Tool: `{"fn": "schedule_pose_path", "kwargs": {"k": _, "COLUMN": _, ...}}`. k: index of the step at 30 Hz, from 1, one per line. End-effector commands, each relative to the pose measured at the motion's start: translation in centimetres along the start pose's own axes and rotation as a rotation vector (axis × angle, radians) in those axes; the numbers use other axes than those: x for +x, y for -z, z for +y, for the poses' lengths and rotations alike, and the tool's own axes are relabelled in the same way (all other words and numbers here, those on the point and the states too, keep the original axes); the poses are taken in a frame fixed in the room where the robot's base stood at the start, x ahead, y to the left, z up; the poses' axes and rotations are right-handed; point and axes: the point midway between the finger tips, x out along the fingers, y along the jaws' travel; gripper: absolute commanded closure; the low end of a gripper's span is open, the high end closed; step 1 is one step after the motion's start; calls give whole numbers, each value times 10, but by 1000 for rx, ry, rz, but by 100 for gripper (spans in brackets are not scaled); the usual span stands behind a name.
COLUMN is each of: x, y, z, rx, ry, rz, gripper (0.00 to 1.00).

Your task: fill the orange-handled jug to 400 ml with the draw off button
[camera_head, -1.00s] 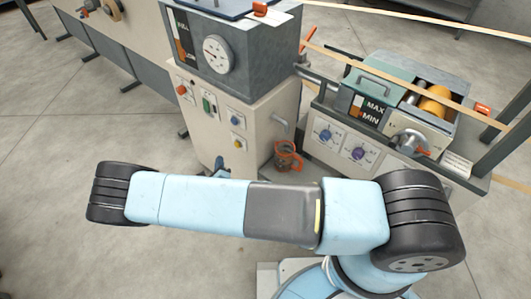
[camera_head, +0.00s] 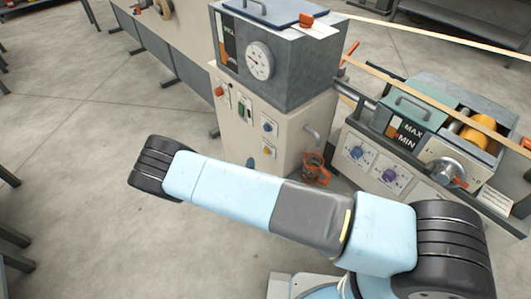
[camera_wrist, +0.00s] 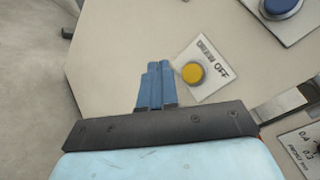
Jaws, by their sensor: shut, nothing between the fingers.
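The orange-handled jug (camera_head: 314,168) stands low against the front of the beige cabinet, under a grey spout, in the head view. Its liquid level cannot be read there. The yellow draw off button (camera_head: 268,151) is the lowest on the cabinet front. In the wrist view the yellow button (camera_wrist: 193,72) sits on a white plate lettered DRAW OFF. My gripper (camera_wrist: 158,68) is shut and empty, its blue fingertips just left of the button plate in that view. Whether the tips touch the panel cannot be told. In the head view a blue fingertip (camera_head: 251,163) shows below the button.
A blue button (camera_wrist: 280,5) lies above right of the yellow one. A graduated scale (camera_wrist: 310,150) shows at the wrist view's lower right edge. A red knob and green switch (camera_head: 243,108) are higher on the cabinet. A roller unit (camera_head: 410,125) stands right; open floor lies left.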

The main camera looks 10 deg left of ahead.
Motion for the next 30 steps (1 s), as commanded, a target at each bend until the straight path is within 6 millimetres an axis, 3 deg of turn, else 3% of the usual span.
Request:
{"fn": "schedule_pose_path", "kwargs": {"k": 12, "x": 29, "y": 21, "z": -21, "rx": -1, "ry": 0, "rz": 0, "gripper": 100}}
{"fn": "schedule_pose_path", "kwargs": {"k": 30, "x": 33, "y": 24, "z": -24, "rx": 0, "ry": -1, "rz": 0, "gripper": 100}}
